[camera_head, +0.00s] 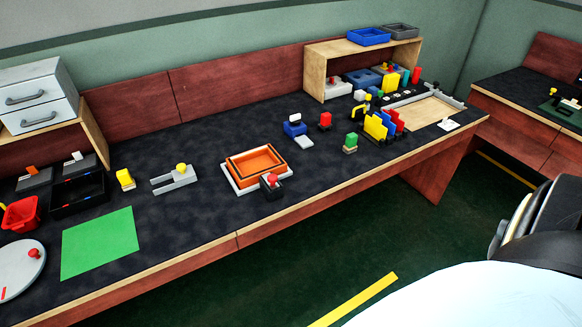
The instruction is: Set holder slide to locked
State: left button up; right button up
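No label marks which thing is the holder slide. A grey slotted piece with a yellow knob (175,179) lies on the dark bench top (215,145), left of the middle, its knob near the right end. An orange tray (258,162) sits in a white frame (232,183) at the middle of the bench. A small black block with a red knob (271,184) stands at the tray's front edge. Whether either is locked I cannot tell. Neither of my gripper's fingers show; a white part of my body fills the lower right.
A green mat (97,243), a red bin (21,214) and a round white plate (20,268) lie at the left. Blue, red, green and yellow pieces crowd the right, before a wooden shelf (315,72). A yellow floor line (355,299) lies in front.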

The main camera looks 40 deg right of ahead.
aim_at(271, 180)
jog(key=z, duration=1.4)
